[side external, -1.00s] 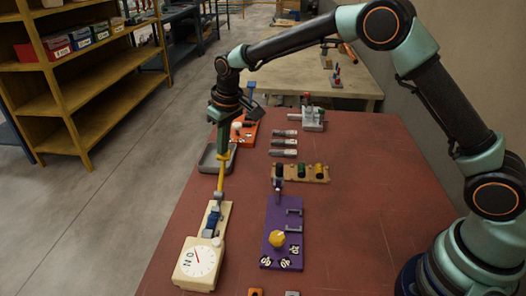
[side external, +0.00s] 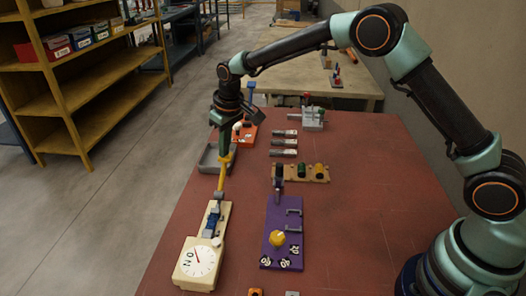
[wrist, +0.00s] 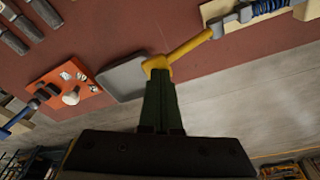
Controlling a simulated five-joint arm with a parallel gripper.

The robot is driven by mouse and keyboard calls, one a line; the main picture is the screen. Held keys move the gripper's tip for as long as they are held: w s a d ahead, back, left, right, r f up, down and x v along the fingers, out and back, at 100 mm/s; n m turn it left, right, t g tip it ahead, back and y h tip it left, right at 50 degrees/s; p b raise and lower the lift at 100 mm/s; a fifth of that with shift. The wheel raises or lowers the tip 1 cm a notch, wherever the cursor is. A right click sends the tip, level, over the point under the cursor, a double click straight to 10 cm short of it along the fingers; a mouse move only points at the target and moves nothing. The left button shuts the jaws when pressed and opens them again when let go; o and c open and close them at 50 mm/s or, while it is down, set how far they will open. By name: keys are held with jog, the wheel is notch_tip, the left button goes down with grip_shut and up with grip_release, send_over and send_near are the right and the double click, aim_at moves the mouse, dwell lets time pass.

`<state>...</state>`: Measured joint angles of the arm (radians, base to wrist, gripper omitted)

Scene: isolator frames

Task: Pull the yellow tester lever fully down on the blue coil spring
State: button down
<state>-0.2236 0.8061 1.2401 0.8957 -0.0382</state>
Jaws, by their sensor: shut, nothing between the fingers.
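The yellow lever (side external: 223,176) belongs to a cream tester with a round dial (side external: 197,262) at the lower left of the table. The blue coil spring (side external: 213,219) sits on the tester between the lever and the dial; it also shows in the wrist view (wrist: 270,6). My gripper (side external: 226,150) is shut and empty, with its fingertips at the lever's far end. In the wrist view, the closed fingers (wrist: 158,76) meet the knob of the yellow lever (wrist: 185,48). Whether they press on it is hard to tell.
A grey tray (wrist: 122,77) and an orange board (wrist: 65,88) lie close beside the lever's end. A purple panel with a yellow knob (side external: 278,240) stands right of the tester. A wooden block with cylinders (side external: 300,173) is behind it. The table's right side is clear.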

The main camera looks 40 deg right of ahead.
jog(key=shift+f, duration=0.1)
jog(key=shift+w+d+f, duration=0.15)
jog(key=shift+f, duration=0.3)
jog(key=shift+w+d+f, duration=0.1)
jog(key=shift+d+f, duration=0.05)
jog(key=shift+f, duration=0.35)
jog(key=shift+w+d+f, duration=0.1)
jog(key=shift+f, duration=0.85)
dwell(0.5)
jog(key=shift+r, duration=0.45)
jog(key=shift+s+a+r, duration=0.2)
jog(key=shift+a+r, duration=0.05)
jog(key=shift+r, duration=1.2)
jog(key=shift+s+a+r, duration=0.15)
jog(key=shift+a+r, duration=0.15)
jog(key=shift+r, duration=1.2)
jog(key=shift+s+a+r, duration=0.2)
jog(key=shift+a+r, duration=0.05)
jog(key=shift+r, duration=1.2)
jog(key=shift+s+r, duration=0.1)
jog(key=shift+r, duration=0.35)
